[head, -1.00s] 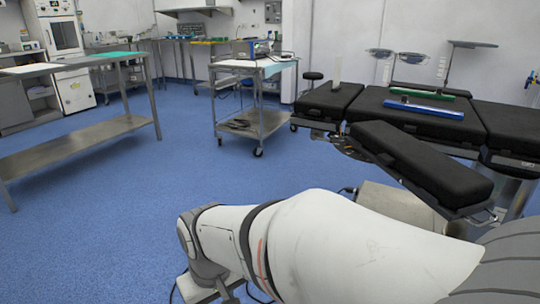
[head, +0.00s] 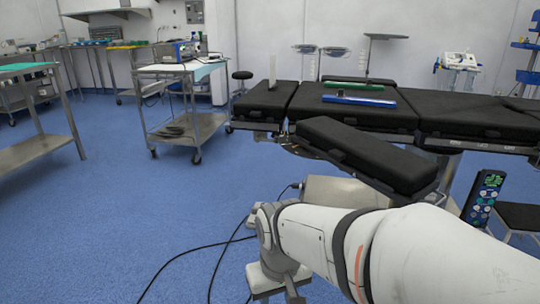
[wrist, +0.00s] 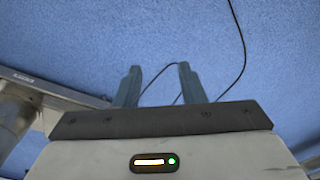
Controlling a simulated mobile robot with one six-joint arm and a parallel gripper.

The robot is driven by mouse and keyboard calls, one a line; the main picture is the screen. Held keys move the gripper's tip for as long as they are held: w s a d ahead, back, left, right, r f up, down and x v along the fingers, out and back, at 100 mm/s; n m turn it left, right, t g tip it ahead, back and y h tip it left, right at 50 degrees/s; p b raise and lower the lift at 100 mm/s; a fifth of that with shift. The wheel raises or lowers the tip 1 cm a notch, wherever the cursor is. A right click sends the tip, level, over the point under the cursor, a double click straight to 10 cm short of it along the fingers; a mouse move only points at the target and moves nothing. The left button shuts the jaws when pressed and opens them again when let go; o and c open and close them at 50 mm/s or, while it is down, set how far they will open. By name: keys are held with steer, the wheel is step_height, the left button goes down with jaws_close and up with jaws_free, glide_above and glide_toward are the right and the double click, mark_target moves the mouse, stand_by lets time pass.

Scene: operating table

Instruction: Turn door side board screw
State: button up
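The operating table (head: 370,116) with black pads stands right of centre in the head view. A black padded side board (head: 365,152) sticks out from it at an angle toward me. Metal fittings (head: 296,146) show under the board's far left end; no single screw can be made out. My gripper (wrist: 158,76) shows in the wrist view with its two fingers apart and nothing between them. It points at blue floor with a thin dark cable. In the head view my white arm is at the lower right, in front of the table; the fingers cannot be made out there.
A wheeled steel trolley (head: 182,132) stands left of the table, and a steel bench (head: 42,150) is at the far left. Black cables (head: 205,250) lie on the floor near my arm. A hand control (head: 483,197) hangs at the right.

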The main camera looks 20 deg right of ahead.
steer(key=shift+o, duration=0.6)
steer(key=shift+d, duration=0.1)
steer(key=o, duration=0.3)
steer(key=w, duration=0.2)
steer(key=w+t, duration=0.1)
steer(key=w, duration=0.2)
steer(key=w+d+m+t, duration=0.1)
steer(key=w, duration=0.1)
steer(key=shift+w+d+f, duration=0.1)
steer(key=shift+w+f, duration=0.1)
steer(key=shift+f, duration=0.1)
steer(key=w+d+m+t+h, duration=0.2)
steer(key=w+d+t, duration=0.3)
steer(key=w+d, duration=0.7)
steer(key=shift+w+d+r+m+t+h+b, duration=0.35)
steer(key=shift+w+d+m+t+h, duration=0.65)
steer(key=shift+w+d, duration=2.65)
steer(key=shift+w+d+r+m+t+h+b, duration=0.15)
steer(key=shift+w+d+m+t+h+b, duration=0.35)
steer(key=shift+w+d+t+h, duration=3.05)
steer(key=shift+w+d+r+m+g+y+b, duration=0.35)
steer(key=shift+w+d+m+g+y, duration=0.55)
steer(key=shift+d, duration=5.4)
steer(key=shift+w+f, duration=0.1)
steer(key=shift+w, duration=0.15)
